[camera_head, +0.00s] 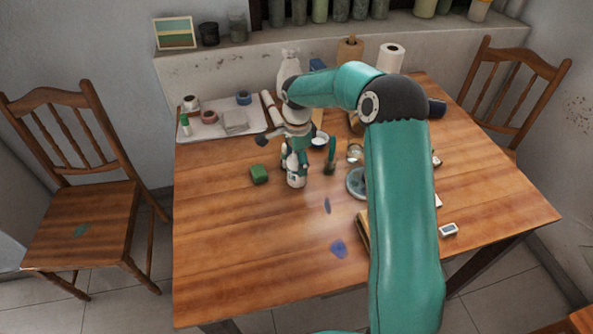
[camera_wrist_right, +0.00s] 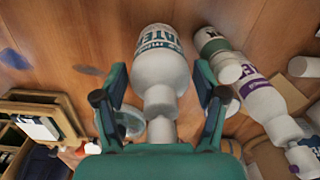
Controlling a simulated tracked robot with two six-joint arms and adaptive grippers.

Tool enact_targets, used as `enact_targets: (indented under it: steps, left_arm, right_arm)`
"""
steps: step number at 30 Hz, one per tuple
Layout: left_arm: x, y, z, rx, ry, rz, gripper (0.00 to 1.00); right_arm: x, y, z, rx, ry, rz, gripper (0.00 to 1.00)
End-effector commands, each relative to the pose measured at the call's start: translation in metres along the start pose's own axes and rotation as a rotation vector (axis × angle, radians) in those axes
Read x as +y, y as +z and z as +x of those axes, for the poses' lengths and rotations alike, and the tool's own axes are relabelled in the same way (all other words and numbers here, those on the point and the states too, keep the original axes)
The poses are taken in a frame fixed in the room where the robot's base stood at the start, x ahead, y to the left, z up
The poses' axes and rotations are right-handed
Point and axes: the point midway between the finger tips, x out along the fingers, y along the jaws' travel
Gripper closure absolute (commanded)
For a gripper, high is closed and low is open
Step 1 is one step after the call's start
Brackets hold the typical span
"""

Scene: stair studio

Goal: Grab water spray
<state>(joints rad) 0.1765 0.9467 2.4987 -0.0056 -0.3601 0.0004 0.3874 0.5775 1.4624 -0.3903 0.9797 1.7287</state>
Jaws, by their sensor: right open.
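A white bottle with teal lettering that reads partly as "WATER" (camera_wrist_right: 160,52) stands between the fingers of my right gripper (camera_wrist_right: 160,88) in the right wrist view. The fingers are open, one on each side of the bottle's upper part, with a gap visible. In the head view the lower part of the bottle (camera_head: 296,181) shows on the table under my right gripper (camera_head: 296,160), which hides its top. My left gripper is not in view.
A tray (camera_head: 205,133) with tape rolls is behind left. The table's front left is clear.

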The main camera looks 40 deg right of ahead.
Motion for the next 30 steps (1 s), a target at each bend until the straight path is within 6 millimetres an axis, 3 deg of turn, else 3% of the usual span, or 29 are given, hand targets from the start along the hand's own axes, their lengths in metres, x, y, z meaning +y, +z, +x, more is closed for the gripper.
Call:
enact_targets:
  steps: [6, 19, 30]
  left_arm:
    - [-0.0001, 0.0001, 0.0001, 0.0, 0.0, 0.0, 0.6]
    - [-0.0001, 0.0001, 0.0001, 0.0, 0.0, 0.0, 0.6]
    - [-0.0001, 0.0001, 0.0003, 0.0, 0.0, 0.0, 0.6]
  right_arm:
    - [-0.0002, -0.0001, 0.0007, 0.0, -0.001, 0.0, 0.3]
    - [-0.0004, 0.0001, 0.0003, 0.0, -0.001, -0.001, 1.0]
    - [-0.0011, 0.0005, -0.003, 0.001, -0.003, -0.001, 1.0]
